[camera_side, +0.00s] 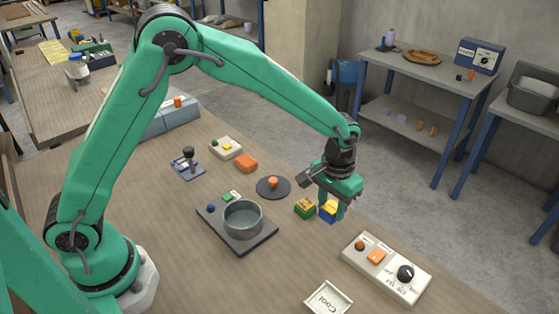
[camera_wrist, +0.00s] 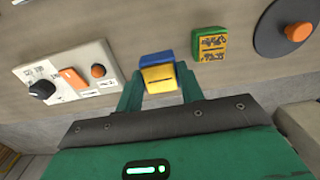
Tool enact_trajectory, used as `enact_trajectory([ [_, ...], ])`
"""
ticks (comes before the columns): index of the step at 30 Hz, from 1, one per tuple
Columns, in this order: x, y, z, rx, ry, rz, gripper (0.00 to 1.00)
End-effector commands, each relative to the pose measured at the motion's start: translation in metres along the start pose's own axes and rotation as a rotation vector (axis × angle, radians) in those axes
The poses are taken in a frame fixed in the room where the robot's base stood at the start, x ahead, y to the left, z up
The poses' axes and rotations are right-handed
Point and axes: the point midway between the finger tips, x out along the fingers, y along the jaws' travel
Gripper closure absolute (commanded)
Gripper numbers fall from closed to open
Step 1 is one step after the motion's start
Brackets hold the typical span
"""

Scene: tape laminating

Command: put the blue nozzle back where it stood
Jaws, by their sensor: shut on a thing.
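My gripper (camera_side: 332,208) is shut on a small block, blue below with a yellow part on top, which I take to be the blue nozzle (camera_side: 328,216). In the wrist view, the blue nozzle (camera_wrist: 156,59) sits between the two green fingers of my gripper (camera_wrist: 160,82). It is at or just above the wooden bench; I cannot tell whether it touches. A similar green nozzle with a yellow part (camera_side: 305,208) stands just left of it in the side view, apart from it. It also shows in the wrist view (camera_wrist: 209,44).
A control box (camera_side: 386,268) with a dial and orange buttons lies to the right. A dark disc with an orange knob (camera_side: 273,186) and a round pan on a plate (camera_side: 243,220) lie to the left. A "Coal" tray (camera_side: 328,299) is at the front. Bare bench surrounds the nozzles.

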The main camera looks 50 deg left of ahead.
Motion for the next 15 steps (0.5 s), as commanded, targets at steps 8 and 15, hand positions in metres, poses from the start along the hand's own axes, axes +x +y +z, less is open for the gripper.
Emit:
enact_trajectory([
  [8, 0.028, 0.000, 0.001, 0.000, -0.004, -0.002, 0.88],
  [15, 0.039, 0.000, 0.001, 0.000, -0.001, 0.000, 0.88],
])
